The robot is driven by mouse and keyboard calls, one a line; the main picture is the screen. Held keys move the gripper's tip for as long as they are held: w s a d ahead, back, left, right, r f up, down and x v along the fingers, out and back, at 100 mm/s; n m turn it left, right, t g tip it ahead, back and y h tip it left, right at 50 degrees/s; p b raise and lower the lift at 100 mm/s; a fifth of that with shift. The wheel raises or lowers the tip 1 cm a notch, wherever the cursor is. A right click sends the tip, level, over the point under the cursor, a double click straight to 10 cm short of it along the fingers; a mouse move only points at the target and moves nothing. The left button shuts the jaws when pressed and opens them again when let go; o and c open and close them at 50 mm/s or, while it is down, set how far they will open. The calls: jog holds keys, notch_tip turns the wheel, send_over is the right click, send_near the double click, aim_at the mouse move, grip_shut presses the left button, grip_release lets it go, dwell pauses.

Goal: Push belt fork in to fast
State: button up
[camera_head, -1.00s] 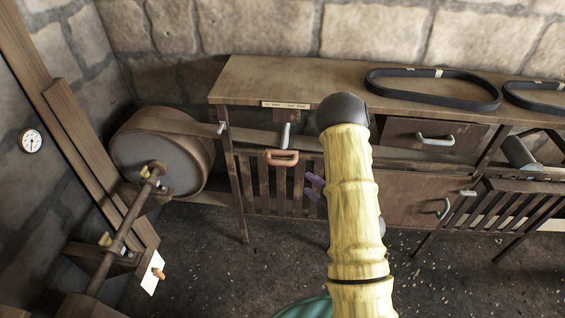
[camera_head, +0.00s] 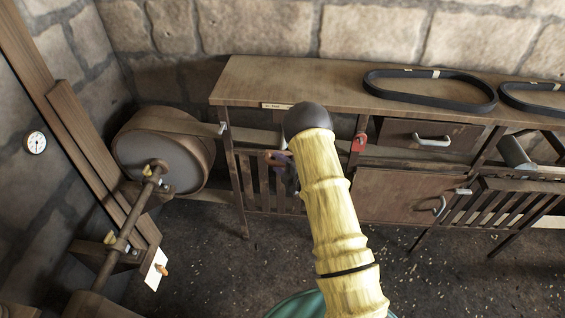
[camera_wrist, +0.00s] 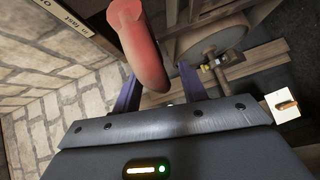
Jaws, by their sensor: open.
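The belt fork's red handle (camera_head: 272,157) shows in the head view at the front of the bench, left of my arm and partly hidden by it. In the wrist view the red handle (camera_wrist: 140,48) runs down from the top edge into the space between my two purple fingers. My gripper (camera_wrist: 158,80) is open around its lower end; I cannot tell whether either finger touches it. In the head view my gripper (camera_head: 289,178) is mostly hidden behind my yellow arm. A label plate (camera_wrist: 75,22) reading "in fast" is at the upper left of the wrist view.
A large drum pulley (camera_head: 165,155) with a flat belt stands left of the bench (camera_head: 240,85). Black belts (camera_head: 430,102) lie on the bench top. A red piece (camera_head: 359,142) is on the bench front. A slatted guard (camera_head: 253,185) hangs below the handle.

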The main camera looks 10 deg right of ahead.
grip_shut()
